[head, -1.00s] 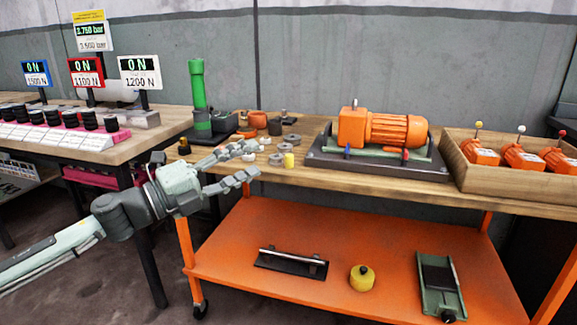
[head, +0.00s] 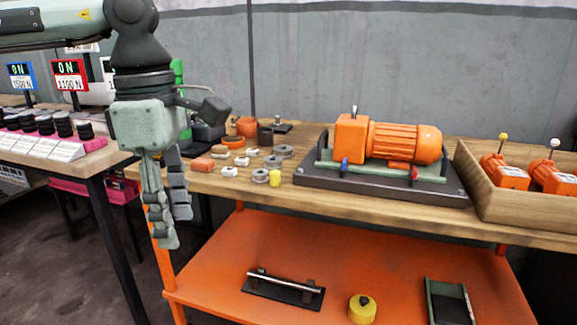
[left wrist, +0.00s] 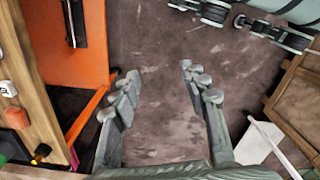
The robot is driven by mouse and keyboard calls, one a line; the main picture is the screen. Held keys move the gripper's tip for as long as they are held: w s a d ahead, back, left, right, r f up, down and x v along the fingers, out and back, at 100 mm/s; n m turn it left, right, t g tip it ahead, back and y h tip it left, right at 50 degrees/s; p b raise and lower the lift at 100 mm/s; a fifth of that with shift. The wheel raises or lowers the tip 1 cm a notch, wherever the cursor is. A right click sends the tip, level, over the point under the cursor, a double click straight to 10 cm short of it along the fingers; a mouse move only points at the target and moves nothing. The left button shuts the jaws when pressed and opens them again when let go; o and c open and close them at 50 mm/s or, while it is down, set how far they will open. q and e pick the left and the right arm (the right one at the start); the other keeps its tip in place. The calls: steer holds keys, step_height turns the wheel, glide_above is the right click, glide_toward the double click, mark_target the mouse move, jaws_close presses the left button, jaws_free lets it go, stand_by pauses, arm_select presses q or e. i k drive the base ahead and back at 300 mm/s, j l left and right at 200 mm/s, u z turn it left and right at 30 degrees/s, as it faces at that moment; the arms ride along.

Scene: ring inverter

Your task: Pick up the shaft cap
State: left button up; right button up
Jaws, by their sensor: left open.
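My left gripper (head: 172,225) hangs fingers-down in front of the bench's left end, open and empty. Its spread fingers also show in the left wrist view (left wrist: 162,85), with only floor between them. I cannot tell for sure which one is the shaft cap. The gripper touches none of these parts.
An orange motor (head: 400,143) stands on a dark base on the wooden bench (head: 330,205). A wooden crate (head: 525,207) is at the right. The orange lower shelf (head: 225,265) holds several tools. A display table (head: 100,160) stands at left.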

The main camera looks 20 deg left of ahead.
mark_target(275, 174)
steer(key=i, duration=1.05)
